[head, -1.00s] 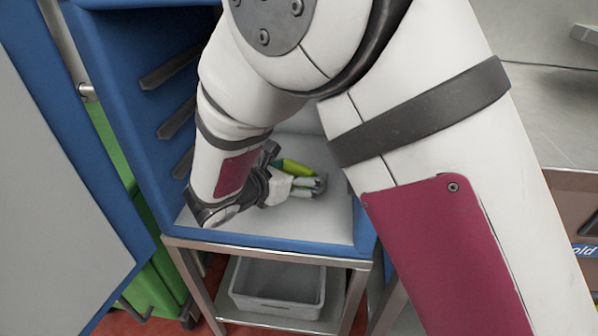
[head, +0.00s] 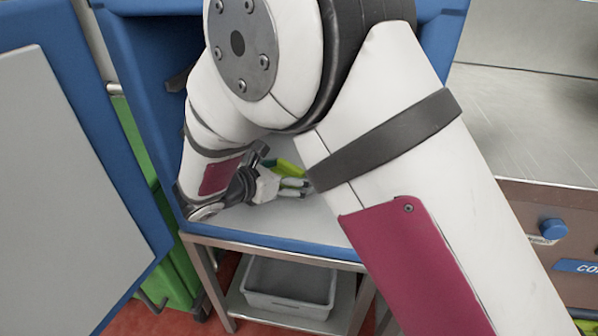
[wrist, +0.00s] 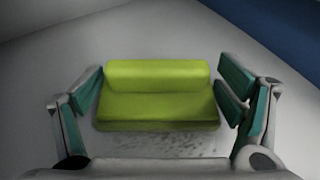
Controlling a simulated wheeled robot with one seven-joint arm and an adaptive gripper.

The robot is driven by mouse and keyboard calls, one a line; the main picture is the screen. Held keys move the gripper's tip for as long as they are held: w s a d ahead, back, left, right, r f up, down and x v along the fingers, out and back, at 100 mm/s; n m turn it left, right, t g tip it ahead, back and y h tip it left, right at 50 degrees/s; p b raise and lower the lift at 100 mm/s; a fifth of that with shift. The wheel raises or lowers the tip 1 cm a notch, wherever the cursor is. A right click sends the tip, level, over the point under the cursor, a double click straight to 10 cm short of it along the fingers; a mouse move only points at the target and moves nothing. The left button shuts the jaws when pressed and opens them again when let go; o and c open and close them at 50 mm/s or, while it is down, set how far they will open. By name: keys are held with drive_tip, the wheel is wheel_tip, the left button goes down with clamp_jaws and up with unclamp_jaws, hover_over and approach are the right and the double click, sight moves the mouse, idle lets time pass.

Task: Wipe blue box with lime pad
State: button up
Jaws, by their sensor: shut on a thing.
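The blue box (head: 262,242) stands open on a metal stand, with a pale inner floor and its door (head: 70,160) swung out to the left. My gripper (head: 292,188) is inside it, low over the floor. It is shut on the lime pad (head: 284,167), a green block with a raised ridge. In the wrist view the pad (wrist: 157,95) lies between the teal-lined fingers, flat against or just above the floor; I cannot tell which. Dark specks (wrist: 170,145) show on the floor beside the pad. My arm hides much of the box's interior.
Dark rails (head: 178,80) line the box's left inner wall. A grey bin (head: 290,285) sits on the shelf below. A steel counter (head: 520,125) stands at the right, with a blue knob (head: 553,229) on its front. A green object (head: 150,160) is behind the door.

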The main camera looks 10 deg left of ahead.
sight(277, 168)
drive_tip(key=shift+a+f+p, duration=0.1)
drive_tip(key=shift+a+p, duration=0.4)
drive_tip(key=shift+a, duration=1.6)
drive_tip(key=shift+s+a+r, duration=0.1)
drive_tip(key=shift+a+r, duration=0.15)
drive_tip(key=shift+a, duration=0.2)
drive_tip(key=shift+r+p, duration=0.1)
drive_tip(key=shift+p, duration=0.3)
drive_tip(key=shift+d, duration=1.75)
drive_tip(key=shift+d+f, duration=0.2)
drive_tip(key=shift+d, duration=1.55)
drive_tip(key=shift+d+f, duration=0.2)
drive_tip(key=shift+d, duration=1.55)
drive_tip(key=shift+s, duration=1.25)
drive_tip(key=shift+a+r+p, duration=0.2)
drive_tip(key=shift+a+p, duration=0.3)
drive_tip(key=shift+a, duration=1.25)
drive_tip(key=shift+w+a+f+p, duration=0.1)
drive_tip(key=shift+a+p, duration=0.2)
drive_tip(key=shift+a, duration=1.55)
drive_tip(key=shift+w+a+p, duration=0.1)
drive_tip(key=shift+a+p, duration=0.15)
drive_tip(key=shift+a, duration=1.55)
